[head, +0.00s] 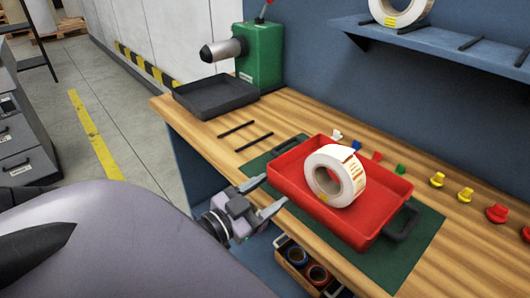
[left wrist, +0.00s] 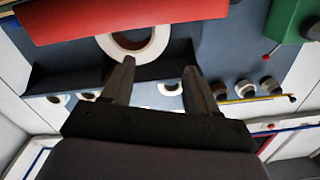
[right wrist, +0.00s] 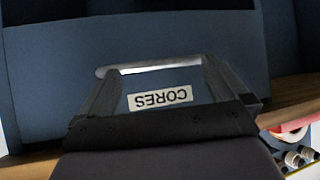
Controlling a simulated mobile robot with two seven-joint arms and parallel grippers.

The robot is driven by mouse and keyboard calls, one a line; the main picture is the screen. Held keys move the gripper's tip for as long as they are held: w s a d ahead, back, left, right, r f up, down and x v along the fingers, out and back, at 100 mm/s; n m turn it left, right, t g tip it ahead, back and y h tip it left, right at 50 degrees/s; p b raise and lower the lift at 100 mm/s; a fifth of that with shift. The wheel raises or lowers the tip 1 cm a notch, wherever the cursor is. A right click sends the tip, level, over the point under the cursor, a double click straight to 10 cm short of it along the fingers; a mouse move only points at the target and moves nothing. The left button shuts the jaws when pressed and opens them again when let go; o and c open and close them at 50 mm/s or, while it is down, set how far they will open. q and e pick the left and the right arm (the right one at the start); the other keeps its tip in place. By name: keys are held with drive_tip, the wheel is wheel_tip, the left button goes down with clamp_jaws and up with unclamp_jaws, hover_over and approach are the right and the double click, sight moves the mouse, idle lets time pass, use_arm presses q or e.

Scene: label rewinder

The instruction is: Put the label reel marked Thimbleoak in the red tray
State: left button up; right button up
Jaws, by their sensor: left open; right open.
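The red tray (head: 388,205) sits on a green mat on the bench in the head view. A white label reel (head: 347,165) with orange print and a yellow mark stands on edge inside it. Its name is too small to read. My left gripper (head: 275,194) is open and empty at the bench's front edge, left of the tray and apart from the reel. In the left wrist view its jaws (left wrist: 159,66) are spread, with the red tray's side (left wrist: 80,22) above. My right gripper (right wrist: 152,70) is open and empty, facing a panel labelled CORES; the head view does not show it.
Another white reel (head: 405,12) stands on the blue shelf (head: 430,38) with dark pegs. A dark tray (head: 215,95) lies below a green machine (head: 262,55). Several coloured pieces line the bench behind the red tray. A bin of cores (head: 305,268) sits below the front edge.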

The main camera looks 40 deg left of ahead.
use_arm(q)
drive_tip(key=s+d+f+g, duration=0.2)
drive_tip(key=d+f, duration=0.1)
drive_tip(key=f, duration=0.4)
drive_tip(key=s+d+f+n+g, duration=0.1)
drive_tip(key=s+d+f+g, duration=0.2)
drive_tip(key=f, duration=0.4)
drive_tip(key=s+d+f+n+g+h, duration=0.1)
drive_tip(key=s+d+f+g, duration=0.1)
drive_tip(key=d+f, duration=0.3)
wheel_tip(320, 180, down, 3)
drive_tip(key=shift+s+r+g, duration=0.2)
drive_tip(key=shift+s+g, duration=0.1)
drive_tip(key=shift+s, duration=0.25)
